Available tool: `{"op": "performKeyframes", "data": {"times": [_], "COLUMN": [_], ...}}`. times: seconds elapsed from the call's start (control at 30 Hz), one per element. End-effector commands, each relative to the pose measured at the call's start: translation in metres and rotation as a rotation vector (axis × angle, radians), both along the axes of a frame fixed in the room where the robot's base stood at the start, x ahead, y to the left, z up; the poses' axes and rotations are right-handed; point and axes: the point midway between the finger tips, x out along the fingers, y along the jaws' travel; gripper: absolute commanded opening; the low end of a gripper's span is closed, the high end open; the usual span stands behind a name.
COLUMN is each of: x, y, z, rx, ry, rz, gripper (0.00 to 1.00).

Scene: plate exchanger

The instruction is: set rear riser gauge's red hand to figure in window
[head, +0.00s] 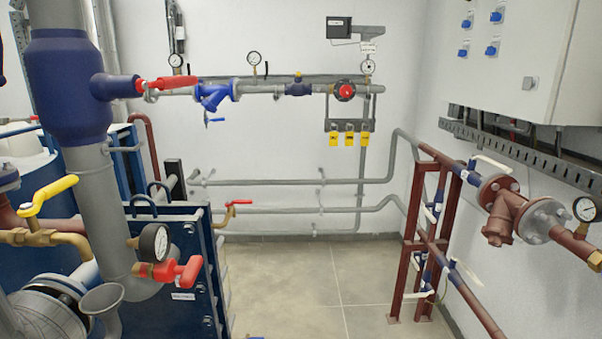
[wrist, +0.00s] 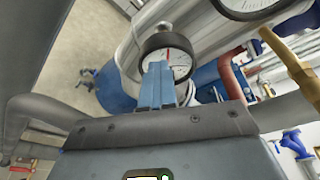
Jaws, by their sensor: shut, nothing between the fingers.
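In the wrist view, my gripper (wrist: 160,68) is shut and empty, its blue-grey fingers together. Its tips overlap the lower left of a dark-rimmed gauge (wrist: 182,58) with a white dial and a red hand pointing up in the picture. I cannot tell whether the tips touch it. A second white dial (wrist: 245,4) is cut off at the top. In the head view, a black-rimmed gauge (head: 154,243) sits on the grey riser (head: 97,190); I cannot tell whether it is the wrist view's gauge. A dark box (head: 339,27) on the back wall may be the window; no figure is readable.
A red-handled valve (head: 178,272) sits below the riser gauge, and a yellow lever (head: 47,194) is at left. Blue plates (head: 170,240) stand behind the riser. Brown pipework (head: 515,208) runs along the right. The floor (head: 300,290) between is clear.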

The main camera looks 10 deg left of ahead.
Motion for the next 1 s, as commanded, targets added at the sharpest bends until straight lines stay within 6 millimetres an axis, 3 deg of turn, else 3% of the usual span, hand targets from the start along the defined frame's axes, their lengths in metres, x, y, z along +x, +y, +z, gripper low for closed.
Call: {"op": "performKeyframes", "data": {"times": [0.03,0.6,1.0], "x": [0.000,-0.007,0.006], "y": [0.008,0.005,-0.037], "z": [0.022,0.027,0.020], "rx": [0.037,0.042,0.031], "ry": [-0.022,-0.021,-0.016], "rz": [-0.003,-0.002,-0.009], "gripper": [0.00,0.00,0.00]}}
